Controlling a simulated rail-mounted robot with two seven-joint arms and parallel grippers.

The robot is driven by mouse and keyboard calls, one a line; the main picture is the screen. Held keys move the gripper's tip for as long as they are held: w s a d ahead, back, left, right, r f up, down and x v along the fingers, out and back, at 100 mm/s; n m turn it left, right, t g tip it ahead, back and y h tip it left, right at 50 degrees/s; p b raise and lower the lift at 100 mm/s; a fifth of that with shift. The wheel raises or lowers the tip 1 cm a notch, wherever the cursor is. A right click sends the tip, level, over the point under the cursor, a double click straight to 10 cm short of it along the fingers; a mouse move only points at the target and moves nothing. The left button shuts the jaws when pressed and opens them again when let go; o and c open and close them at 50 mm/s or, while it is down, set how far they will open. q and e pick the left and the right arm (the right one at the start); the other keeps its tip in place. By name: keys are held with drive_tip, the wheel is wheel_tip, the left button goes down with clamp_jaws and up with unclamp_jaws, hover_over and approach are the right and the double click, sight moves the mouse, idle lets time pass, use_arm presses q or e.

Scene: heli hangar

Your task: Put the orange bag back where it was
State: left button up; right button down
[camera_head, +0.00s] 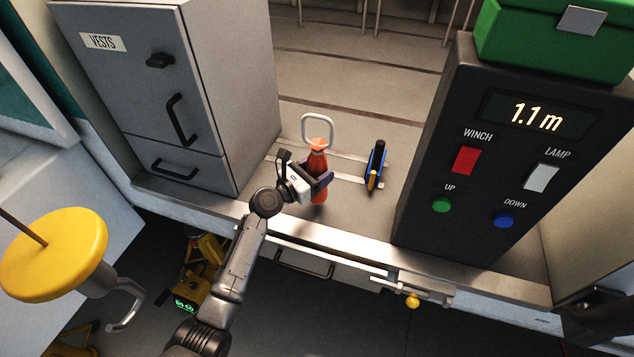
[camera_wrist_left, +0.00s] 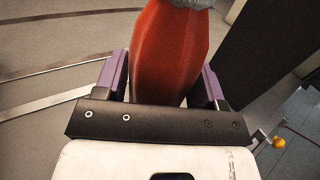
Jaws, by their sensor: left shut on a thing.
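The orange bag (camera_head: 318,163) stands upright at the ledge between the grey cabinet and the dark control box, with a pale loop handle at its top. My left gripper (camera_head: 322,182) is around its body from the near left side. In the left wrist view the bag (camera_wrist_left: 168,50) fills the space between the purple fingers of my gripper (camera_wrist_left: 165,85), and the gripper is shut on it. Its lower end is partly hidden by the gripper. I cannot tell whether the bag touches the surface below. My right gripper is not in view.
A blue and yellow tool (camera_head: 376,166) stands close to the right of the bag. The grey vests cabinet (camera_head: 140,90) is at left, the control box (camera_head: 470,190) with a green case (camera_head: 555,35) at right. A yellow disc with a hook (camera_head: 55,253) hangs at lower left.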

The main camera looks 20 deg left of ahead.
use_arm(q)
drive_tip(key=shift+f+b, duration=0.75)
drive_tip(key=shift+f, duration=1.25)
drive_tip(key=o, duration=1.1)
drive_tip(key=shift+f, duration=0.15)
drive_tip(key=shift+s+a, duration=0.15)
drive_tip(key=shift+a, duration=0.05)
drive_tip(key=p+v, duration=0.1)
drive_tip(key=v, duration=1)
drive_tip(key=shift+s, duration=0.3)
